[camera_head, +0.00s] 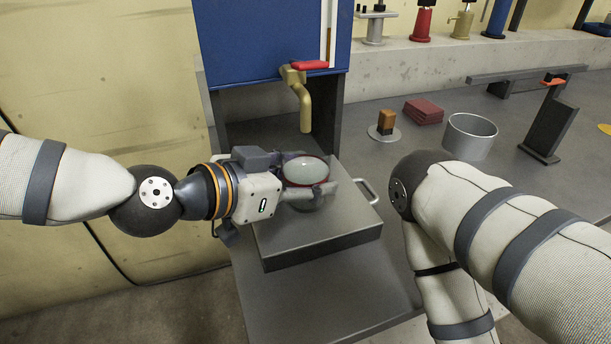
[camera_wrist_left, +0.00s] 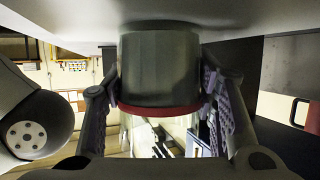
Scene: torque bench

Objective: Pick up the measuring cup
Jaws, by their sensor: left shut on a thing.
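The measuring cup (camera_head: 305,172) is a grey cup with a red rim and a pale inside. It is upright over the flat grey block (camera_head: 320,240) below the brass tap (camera_head: 303,98). My left gripper (camera_head: 312,188) comes in from the left and is shut around the cup's sides. In the left wrist view, the cup (camera_wrist_left: 160,68) sits between both fingers, with its red rim lowest in that picture. Its base is close to a grey surface, and I cannot tell whether they touch. My right gripper is out of view; only my right arm shows.
A blue tank (camera_head: 265,40) with a red tap lever stands behind the cup. To the right on the bench are an open metal ring or pot (camera_head: 470,136), dark red blocks (camera_head: 424,111), an orange-brown piece on a disc (camera_head: 385,125) and a dark stand (camera_head: 549,125).

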